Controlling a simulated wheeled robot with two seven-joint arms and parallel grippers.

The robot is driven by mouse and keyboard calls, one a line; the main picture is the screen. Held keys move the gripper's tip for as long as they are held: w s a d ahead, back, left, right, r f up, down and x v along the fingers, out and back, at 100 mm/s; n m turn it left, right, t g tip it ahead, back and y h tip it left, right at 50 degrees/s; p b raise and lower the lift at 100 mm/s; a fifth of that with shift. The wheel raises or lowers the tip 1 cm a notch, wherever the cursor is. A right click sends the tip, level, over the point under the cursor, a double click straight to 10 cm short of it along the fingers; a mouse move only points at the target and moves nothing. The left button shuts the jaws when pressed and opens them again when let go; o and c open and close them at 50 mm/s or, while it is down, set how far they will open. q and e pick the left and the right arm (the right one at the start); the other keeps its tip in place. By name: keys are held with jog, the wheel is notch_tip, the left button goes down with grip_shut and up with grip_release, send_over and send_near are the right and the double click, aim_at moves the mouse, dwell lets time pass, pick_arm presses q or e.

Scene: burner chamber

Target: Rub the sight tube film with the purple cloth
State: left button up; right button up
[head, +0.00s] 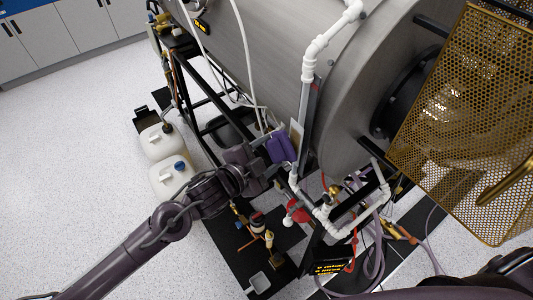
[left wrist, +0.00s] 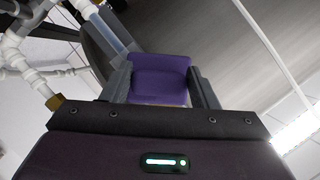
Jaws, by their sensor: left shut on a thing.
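The purple cloth (head: 281,147) is a folded pad at the side of the steel chamber. My left gripper (head: 268,156) reaches in from the left and is shut on it. In the left wrist view the cloth (left wrist: 160,80) sits between the two fingers (left wrist: 160,88). The sight tube (head: 309,104) is a narrow upright tube beside the white pipe, just right of the cloth. I cannot make out the film. My right gripper is not in view.
The steel chamber (head: 275,50) fills the top middle, with white piping (head: 312,50) at its end. A perforated brass guard (head: 470,120) is at the right. White jugs (head: 170,175) stand on the floor at left. Valves and hoses crowd the space below the gripper.

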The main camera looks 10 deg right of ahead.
aim_at(286, 158)
pick_arm(q)
jog(key=shift+w+d, duration=0.2)
jog(key=shift+d, duration=0.25)
jog(key=shift+s, duration=0.1)
jog(key=shift+s+d, duration=0.25)
jog(key=shift+s, duration=0.35)
jog(key=shift+s+d, duration=0.25)
jog(key=shift+s, duration=0.4)
jog(key=shift+s+d, duration=0.25)
jog(key=shift+s, duration=0.35)
jog(key=shift+w, duration=0.15)
